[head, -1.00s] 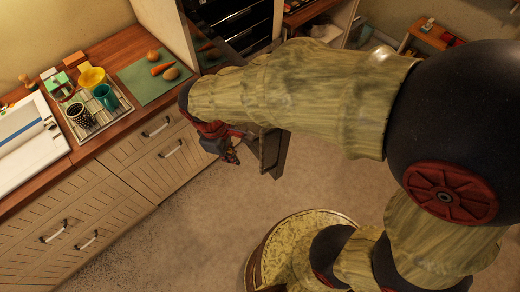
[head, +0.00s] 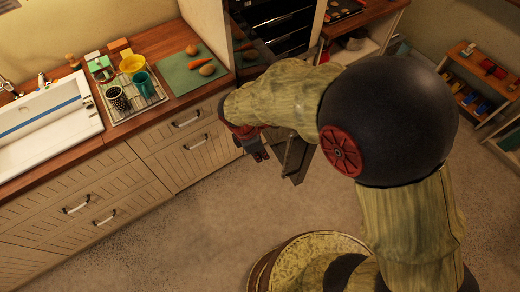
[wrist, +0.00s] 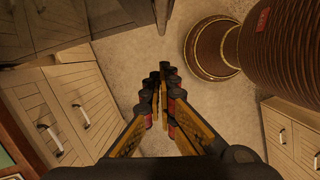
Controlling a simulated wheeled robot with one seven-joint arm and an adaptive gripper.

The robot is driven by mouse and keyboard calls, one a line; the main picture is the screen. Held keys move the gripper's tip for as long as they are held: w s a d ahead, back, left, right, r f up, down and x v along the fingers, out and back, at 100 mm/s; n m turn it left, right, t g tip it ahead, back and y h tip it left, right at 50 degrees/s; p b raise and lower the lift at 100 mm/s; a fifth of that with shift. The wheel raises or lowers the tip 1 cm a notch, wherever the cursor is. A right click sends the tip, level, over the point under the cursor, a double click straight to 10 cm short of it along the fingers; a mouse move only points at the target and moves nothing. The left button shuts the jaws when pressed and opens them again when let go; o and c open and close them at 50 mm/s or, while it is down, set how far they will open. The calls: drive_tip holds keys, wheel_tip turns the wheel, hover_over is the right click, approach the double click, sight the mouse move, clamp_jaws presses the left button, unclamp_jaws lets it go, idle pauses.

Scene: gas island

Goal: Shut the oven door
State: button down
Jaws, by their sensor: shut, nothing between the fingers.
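The oven (head: 272,22) stands at the back, its dark interior and racks showing in the head view. Its door (head: 296,160) stands open and juts into the room; my arm hides much of it. My gripper (head: 260,156) is just left of the door's visible outer part in the head view, pointing down. I cannot tell whether it touches the door. In the wrist view my gripper (wrist: 167,75) has its fingers together with nothing between them, above bare floor. A dark panel at that view's upper left may be the door, but I cannot be sure.
Beige drawers (head: 150,165) with handles line the left, under a wooden counter (head: 130,132) with a dish rack, a green board (head: 195,72) and a sink (head: 45,125). A low shelf (head: 480,80) stands at right. The floor (head: 200,235) in front is open.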

drive_tip(key=w+d+f, duration=0.1)
drive_tip(key=d+f, duration=0.3)
drive_tip(key=shift+w+d, duration=0.2)
drive_tip(key=shift+d, duration=0.2)
